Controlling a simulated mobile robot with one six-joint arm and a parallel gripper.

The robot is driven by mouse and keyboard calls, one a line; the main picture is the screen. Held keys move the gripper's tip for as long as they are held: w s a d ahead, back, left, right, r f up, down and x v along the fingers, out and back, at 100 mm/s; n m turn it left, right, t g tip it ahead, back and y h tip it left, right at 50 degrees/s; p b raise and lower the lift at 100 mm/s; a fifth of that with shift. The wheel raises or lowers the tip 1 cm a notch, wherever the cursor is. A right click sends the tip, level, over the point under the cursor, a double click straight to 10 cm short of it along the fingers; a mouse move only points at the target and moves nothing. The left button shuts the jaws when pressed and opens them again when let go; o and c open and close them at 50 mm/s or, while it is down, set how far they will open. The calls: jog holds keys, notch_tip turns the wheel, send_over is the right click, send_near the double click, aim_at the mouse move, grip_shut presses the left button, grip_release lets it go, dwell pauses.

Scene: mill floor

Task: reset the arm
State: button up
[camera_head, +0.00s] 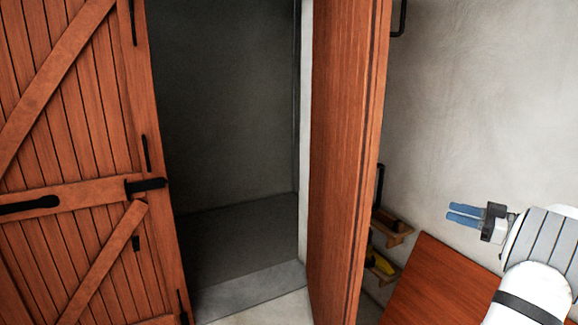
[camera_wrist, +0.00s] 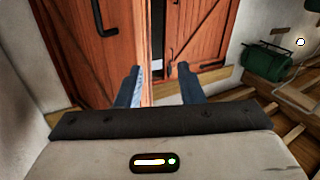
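My gripper (camera_head: 465,214) is at the right of the head view, with its two blue fingers pointing left in front of the pale wall. In the wrist view my gripper (camera_wrist: 159,82) shows its fingers spread with a clear gap between them. Nothing is held. The edge of a wooden door (camera_wrist: 147,50) shows through the gap, beyond the fingers; I see no contact with it.
In the head view, a braced wooden door (camera_head: 75,130) and an open door (camera_head: 338,150) flank a dark doorway (camera_head: 225,120). The wrist view shows a green object (camera_wrist: 267,62) at right.

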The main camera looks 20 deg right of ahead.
jog(key=w+a+r+m+t+h+b, duration=0.1)
jog(key=w+a+r+m+t+h, duration=0.1)
jog(key=w+a+r+h, duration=0.35)
jog(key=w+a+r+m+t+h, duration=0.1)
jog(key=w+a+r+t+h, duration=0.15)
jog(key=w, duration=0.55)
jog(key=w+a+r+m+g+h, duration=0.1)
jog(key=a+r+m+g+h, duration=0.1)
jog(key=a+m+h, duration=0.35)
jog(key=s+a+f+g+y, duration=0.1)
jog(key=s+a+f+g, duration=0.3)
jog(key=s+a+f, duration=0.3)
jog(key=s+a+f+g+b, duration=0.1)
jog(key=s+a+f+g, duration=0.4)
jog(key=s+a, duration=0.8)
jog(key=s+a+f+g+y+b, duration=0.1)
jog(key=s+a+f+g, duration=0.3)
jog(key=s+a+f, duration=0.6)
jog(key=shift+s+a+y, duration=0.35)
jog(key=shift+s+a, duration=0.2)
jog(key=shift+a, duration=0.3)
jog(key=shift+g, duration=0.25)
